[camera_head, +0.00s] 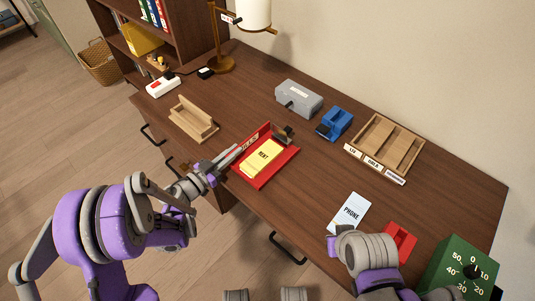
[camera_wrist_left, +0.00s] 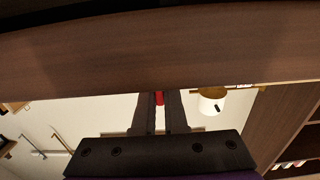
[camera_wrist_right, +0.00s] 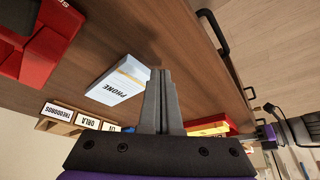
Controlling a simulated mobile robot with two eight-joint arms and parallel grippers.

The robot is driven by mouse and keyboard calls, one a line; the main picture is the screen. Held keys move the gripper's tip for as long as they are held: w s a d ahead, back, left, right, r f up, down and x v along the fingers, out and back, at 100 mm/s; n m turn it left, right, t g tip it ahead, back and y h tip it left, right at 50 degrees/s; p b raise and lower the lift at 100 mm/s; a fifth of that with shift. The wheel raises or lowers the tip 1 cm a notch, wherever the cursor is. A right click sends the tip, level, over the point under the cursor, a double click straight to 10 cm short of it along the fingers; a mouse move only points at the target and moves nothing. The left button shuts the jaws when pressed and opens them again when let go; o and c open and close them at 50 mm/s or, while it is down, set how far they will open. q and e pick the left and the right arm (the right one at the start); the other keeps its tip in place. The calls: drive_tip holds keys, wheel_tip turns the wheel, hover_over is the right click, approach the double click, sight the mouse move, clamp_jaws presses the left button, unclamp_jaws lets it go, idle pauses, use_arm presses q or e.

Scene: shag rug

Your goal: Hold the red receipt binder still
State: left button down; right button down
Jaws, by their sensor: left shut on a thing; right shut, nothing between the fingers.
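The red receipt binder (camera_head: 264,182) lies open on the desk in the head view, with a yellow RENT pad (camera_head: 262,158) on it and a metal clip (camera_head: 283,135) at its far corner. My left gripper (camera_head: 233,158) reaches in from the left and is shut on the binder's left edge. In the left wrist view a small red piece of the binder (camera_wrist_left: 159,98) shows between the fingers. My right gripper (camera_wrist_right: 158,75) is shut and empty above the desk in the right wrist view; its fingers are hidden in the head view.
A white PHONE pad (camera_head: 348,212), a red holder (camera_head: 400,241) and a green dial box (camera_head: 459,269) are at the right. A wooden sorter (camera_head: 412,143), blue tape dispenser (camera_head: 335,122) and grey box (camera_head: 299,97) stand behind. A wooden holder (camera_head: 193,120) is left of the binder.

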idle(0.4)
use_arm(q)
drive_tip(key=c, duration=0.9)
unclamp_jaws()
clamp_jaws()
idle(1.6)
